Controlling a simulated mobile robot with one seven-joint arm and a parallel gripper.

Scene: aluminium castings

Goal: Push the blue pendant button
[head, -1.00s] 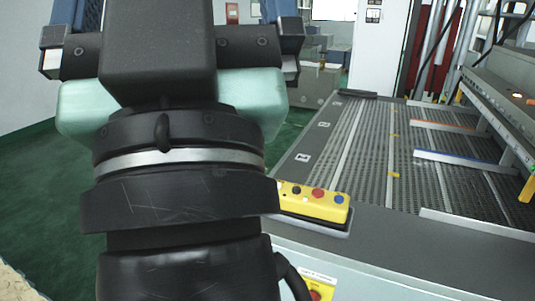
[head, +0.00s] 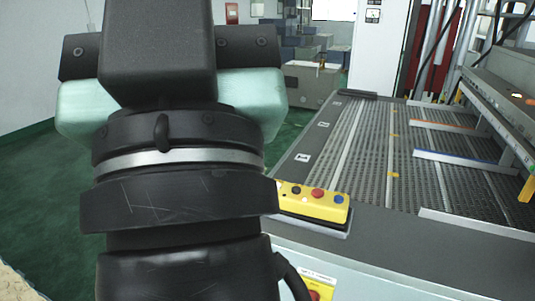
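The yellow pendant (head: 322,212) lies on a grey base at the near left corner of the machine bed. The blue button (head: 339,199) is at its right end, beside a red button (head: 317,194) and a black one. The pendant's left end is hidden by my arm. My gripper (head: 158,45) is at the upper left, seen from behind, apart from the pendant in the picture. Both fingers are now drawn in behind the black wrist housing, so it looks shut; the fingertips are hidden. Nothing shows held.
The ribbed machine bed (head: 365,155) stretches back to the right, with metal rails across it. A second yellow button box (head: 318,286) is on the front panel below. Grey blocks (head: 310,82) stand behind on the green floor (head: 40,190).

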